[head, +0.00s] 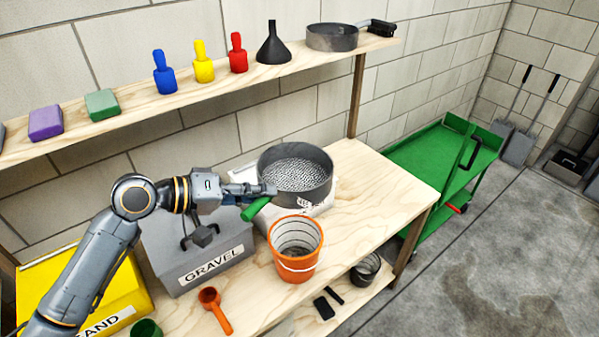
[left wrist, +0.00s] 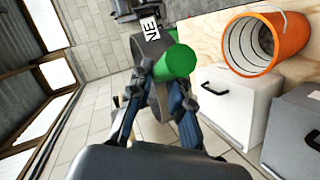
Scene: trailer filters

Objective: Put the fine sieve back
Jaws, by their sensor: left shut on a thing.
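My left gripper (head: 262,190) is shut on the green handle (head: 256,209) of a round grey sieve (head: 318,190) with a pale mesh. The sieve is held above the workbench, over a white box (head: 238,172) that it partly hides. In the left wrist view the green handle (left wrist: 178,62) sits between the fingers of my left gripper (left wrist: 168,88). A white label ending in "NE" (left wrist: 151,28) shows there, partly cut off. Another grey round sieve (head: 332,38) rests on the upper shelf (head: 290,68), right of a black funnel (head: 273,45). My right gripper is not in view.
An orange bucket (head: 296,262) stands close in front of the sieve. A grey GRAVEL box (head: 190,250) and a yellow SAND box (head: 75,285) stand left. An orange scoop (head: 213,308) lies in front. The workbench's right part (head: 385,190) is clear. A green cart (head: 435,160) stands beyond.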

